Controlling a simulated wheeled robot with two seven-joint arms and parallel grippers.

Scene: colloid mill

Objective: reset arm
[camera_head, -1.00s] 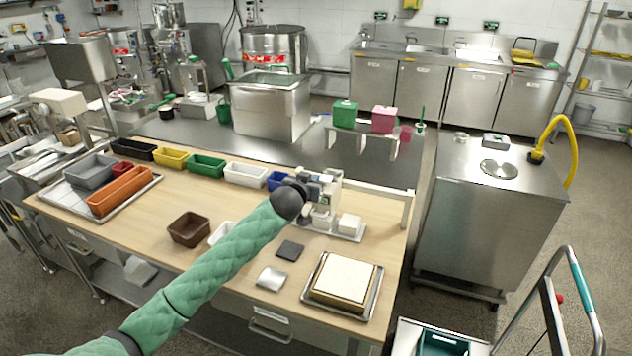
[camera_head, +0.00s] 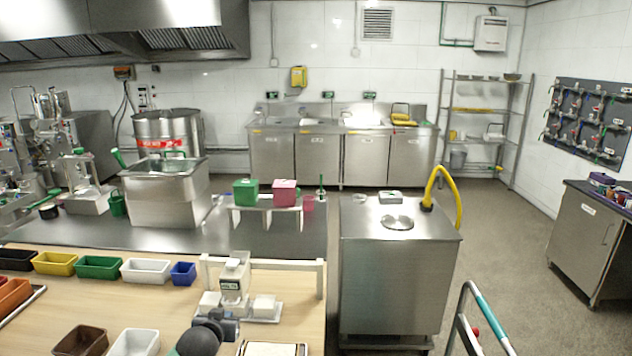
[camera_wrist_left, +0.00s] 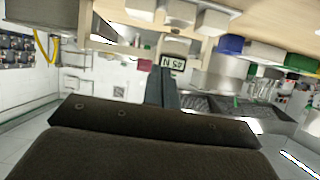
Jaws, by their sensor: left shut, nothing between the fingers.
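My left gripper (camera_head: 222,322) is at the bottom of the head view, just in front of a small white device with a display (camera_head: 234,280) on the wooden table (camera_head: 290,318). Most of my left arm is below the picture edge. The left wrist view is upside down. In it the two dark fingers of my left gripper (camera_wrist_left: 162,88) are closed together with nothing between them. The device's display (camera_wrist_left: 172,63) shows just beyond the fingertips. Whether the gripper touches the device cannot be told. My right gripper is in no view.
A row of small bins, such as the white bin (camera_head: 146,270) and blue bin (camera_head: 183,273), stands left of the device. A white frame (camera_head: 312,265) stands behind it. A steel cabinet (camera_head: 395,285) stands to the right, with open floor (camera_head: 510,270) beyond.

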